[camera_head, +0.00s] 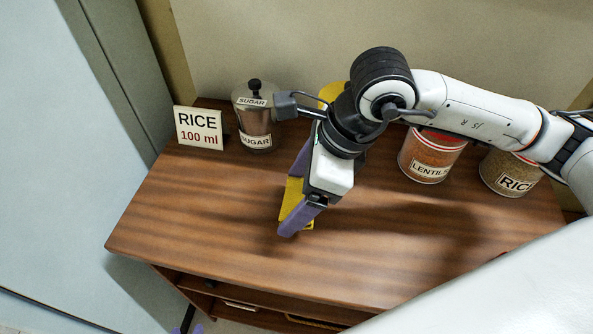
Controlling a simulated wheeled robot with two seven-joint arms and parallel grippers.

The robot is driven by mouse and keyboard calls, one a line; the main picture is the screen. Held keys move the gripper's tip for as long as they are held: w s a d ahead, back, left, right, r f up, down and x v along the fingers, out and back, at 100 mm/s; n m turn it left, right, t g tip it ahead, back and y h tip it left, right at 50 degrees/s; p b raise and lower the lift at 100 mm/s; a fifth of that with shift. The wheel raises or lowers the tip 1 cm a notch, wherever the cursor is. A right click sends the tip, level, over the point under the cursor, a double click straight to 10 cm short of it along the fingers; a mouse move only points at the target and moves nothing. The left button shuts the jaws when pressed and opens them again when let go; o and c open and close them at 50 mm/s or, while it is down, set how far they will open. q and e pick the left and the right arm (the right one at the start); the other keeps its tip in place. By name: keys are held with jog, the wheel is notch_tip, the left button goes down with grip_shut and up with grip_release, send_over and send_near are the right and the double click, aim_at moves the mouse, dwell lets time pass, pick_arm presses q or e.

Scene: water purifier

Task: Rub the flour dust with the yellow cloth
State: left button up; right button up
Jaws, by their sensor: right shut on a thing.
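The yellow cloth (292,195) is held between the purple fingers of my right gripper (292,208), low over the front middle of the wooden table. The gripper is shut on it and covers much of it. Whether the cloth touches the tabletop is hard to tell. I cannot make out any flour dust on the wood; the gripper and arm hide part of the surface.
On the table (190,220) stand a RICE 100 ml card (198,128), a sugar jar (255,122), a lentils jar (428,155) and a rice jar (508,172). A yellow object (330,92) is partly hidden behind my right arm. The table's left front is clear.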

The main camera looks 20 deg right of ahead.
jog(key=shift+r+p, duration=0.75)
jog(key=shift+r, duration=1.05)
jog(key=shift+f, duration=0.1)
